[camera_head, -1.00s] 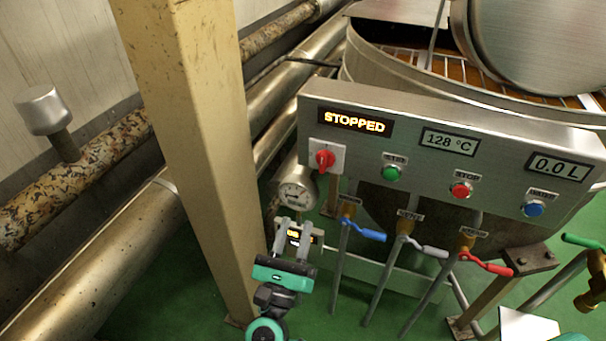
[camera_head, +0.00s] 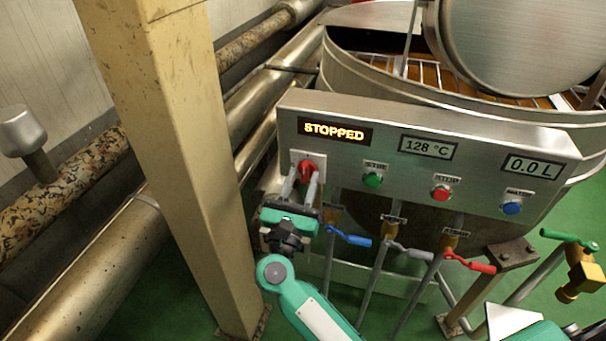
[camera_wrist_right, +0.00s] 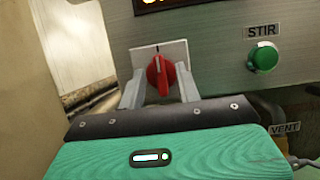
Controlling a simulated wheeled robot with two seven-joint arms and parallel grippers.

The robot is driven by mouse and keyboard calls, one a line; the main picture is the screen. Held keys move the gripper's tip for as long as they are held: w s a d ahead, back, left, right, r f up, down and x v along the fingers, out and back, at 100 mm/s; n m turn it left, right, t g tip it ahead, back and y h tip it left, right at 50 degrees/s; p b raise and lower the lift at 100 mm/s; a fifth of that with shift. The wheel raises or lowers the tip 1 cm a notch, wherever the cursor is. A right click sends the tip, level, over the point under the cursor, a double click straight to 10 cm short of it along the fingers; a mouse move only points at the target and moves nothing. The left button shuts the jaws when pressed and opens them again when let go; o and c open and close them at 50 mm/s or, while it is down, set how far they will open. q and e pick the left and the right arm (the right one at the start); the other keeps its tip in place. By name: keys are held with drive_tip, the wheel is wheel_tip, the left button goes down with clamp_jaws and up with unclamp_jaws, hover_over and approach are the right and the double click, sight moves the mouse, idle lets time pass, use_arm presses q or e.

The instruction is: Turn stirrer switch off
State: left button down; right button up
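The stirrer switch is a red rotary knob (camera_head: 305,169) on a pale square plate at the left end of the steel control panel, under a lit display (camera_head: 334,131) reading STOPPED. My right gripper (camera_head: 300,176) is at the knob, its two grey fingers spread to either side of it. In the right wrist view the red knob (camera_wrist_right: 160,76) stands roughly upright between the fingertips (camera_wrist_right: 160,88), with a visible gap on both sides. The fingers partly cover the plate. My left gripper is not in view.
A green STIR button (camera_head: 372,180), a red button (camera_head: 441,193) and a blue button (camera_head: 512,207) sit to the right of the knob. Blue (camera_head: 349,237), grey (camera_head: 409,250) and red (camera_head: 470,262) valve levers are below. A beige post (camera_head: 178,150) stands close on the left.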

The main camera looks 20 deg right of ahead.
drive_tip(key=shift+w+d+r, duration=0.2)
drive_tip(key=shift+w+d, duration=0.1)
drive_tip(key=shift+w, duration=0.1)
clamp_jaws()
